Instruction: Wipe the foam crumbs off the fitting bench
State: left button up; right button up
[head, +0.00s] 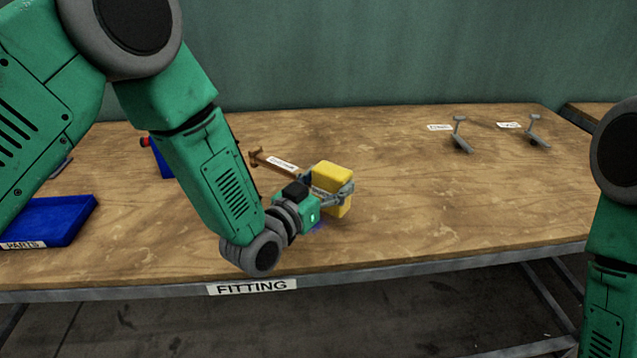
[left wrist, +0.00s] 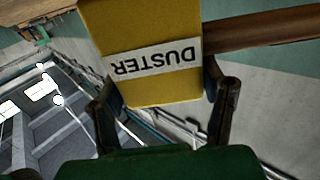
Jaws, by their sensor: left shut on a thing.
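My left gripper (head: 333,188) is shut on a yellow block-shaped duster (head: 333,175). In the left wrist view the duster (left wrist: 150,85) sits between the two fingers, with its DUSTER label upside down. The duster is over the middle front of the wooden fitting bench (head: 420,220); I cannot tell whether it touches the top. A small purplish patch (head: 318,225) shows just below the gripper; I cannot tell what it is. No foam crumbs can be made out clearly. My right arm shows at the right edge, but its gripper is out of view.
A blue parts tray (head: 60,215) is at the left, and another blue container (head: 161,160) is partly hidden by my arm. Two grey stands (head: 459,135) (head: 535,131) are at the back right. The right front is clear.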

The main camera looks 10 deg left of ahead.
pick_arm(q)
jog(key=shift+r, duration=0.2)
jog(key=s+a+p, duration=0.1)
jog(key=s+a, duration=0.1)
jog(key=a, duration=0.7)
jog(key=shift+s+a+r, duration=0.25)
jog(key=shift+s+a, duration=0.1)
jog(key=shift+a, duration=0.05)
dwell(0.4)
notch_tip(320, 180, up, 6)
jog(key=p, duration=0.4)
jog(key=shift+p, duration=0.3)
jog(key=shift+r, duration=0.1)
notch_tip(320, 180, up, 3)
jog(key=shift+f+p, duration=0.1)
jog(key=shift+p, duration=1)
